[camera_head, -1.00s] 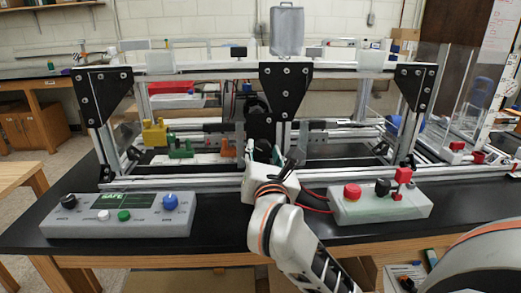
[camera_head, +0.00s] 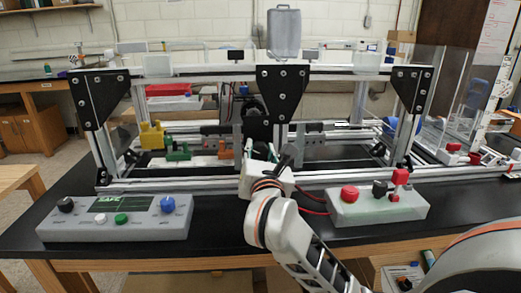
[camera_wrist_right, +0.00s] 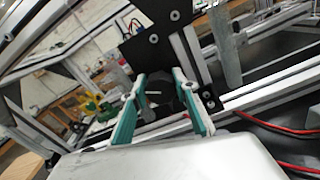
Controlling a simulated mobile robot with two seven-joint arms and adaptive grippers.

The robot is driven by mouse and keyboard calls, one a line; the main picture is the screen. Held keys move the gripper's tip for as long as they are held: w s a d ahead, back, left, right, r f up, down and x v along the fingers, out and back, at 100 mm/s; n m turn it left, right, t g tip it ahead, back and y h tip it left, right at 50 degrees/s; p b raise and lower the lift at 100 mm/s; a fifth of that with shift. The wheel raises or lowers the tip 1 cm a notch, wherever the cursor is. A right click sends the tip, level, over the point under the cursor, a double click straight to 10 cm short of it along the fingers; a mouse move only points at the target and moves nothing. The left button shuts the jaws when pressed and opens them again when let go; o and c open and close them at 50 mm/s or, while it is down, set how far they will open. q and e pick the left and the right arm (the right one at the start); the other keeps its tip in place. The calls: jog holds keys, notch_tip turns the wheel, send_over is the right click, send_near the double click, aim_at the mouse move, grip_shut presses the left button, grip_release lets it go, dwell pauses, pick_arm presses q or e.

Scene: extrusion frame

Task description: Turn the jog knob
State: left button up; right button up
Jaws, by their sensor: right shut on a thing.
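The knob labels are too small to read, so I cannot tell which is the jog knob. My right gripper (camera_head: 262,151) is well right of this box, at the middle of the extrusion frame. In the right wrist view, its green fingers (camera_wrist_right: 160,104) stand around a dark thing that I cannot make out. My left gripper is not in view.
The aluminium extrusion frame (camera_head: 200,70) with black corner plates stands behind my right arm. A second grey box (camera_head: 352,212) with red and black controls is at the front right. Red cables lie beside my gripper. The black tabletop between the left box and my arm is clear.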

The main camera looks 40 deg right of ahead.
jog(key=shift+r+n+p, duration=0.25)
jog(key=shift+n+p, duration=0.55)
jog(key=shift+p, duration=0.05)
jog(key=shift+r+n+p, duration=0.1)
jog(key=shift+n+p, duration=0.7)
jog(key=shift+p, duration=0.05)
jog(key=shift+a+n+p, duration=0.1)
jog(key=shift+n+p, duration=0.4)
jog(key=shift+p, duration=0.05)
jog(key=shift+n+p, duration=0.9)
jog(key=shift+p, duration=0.1)
jog(key=shift+n+p, duration=0.9)
jog(key=shift+p, duration=0.25)
jog(key=n+p, duration=0.1)
jog(key=p, duration=0.1)
jog(key=n+p, duration=0.1)
jog(key=p, duration=0.1)
jog(key=shift+w+a+f+n, duration=0.1)
jog(key=shift+f+n, duration=0.25)
jog(key=shift+n, duration=0.05)
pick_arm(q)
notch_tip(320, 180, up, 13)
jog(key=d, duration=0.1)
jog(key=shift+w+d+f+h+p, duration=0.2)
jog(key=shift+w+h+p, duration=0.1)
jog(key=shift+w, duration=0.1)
pick_arm(e)
jog(key=shift+f+n, duration=0.1)
jog(key=shift+n, duration=0.2)
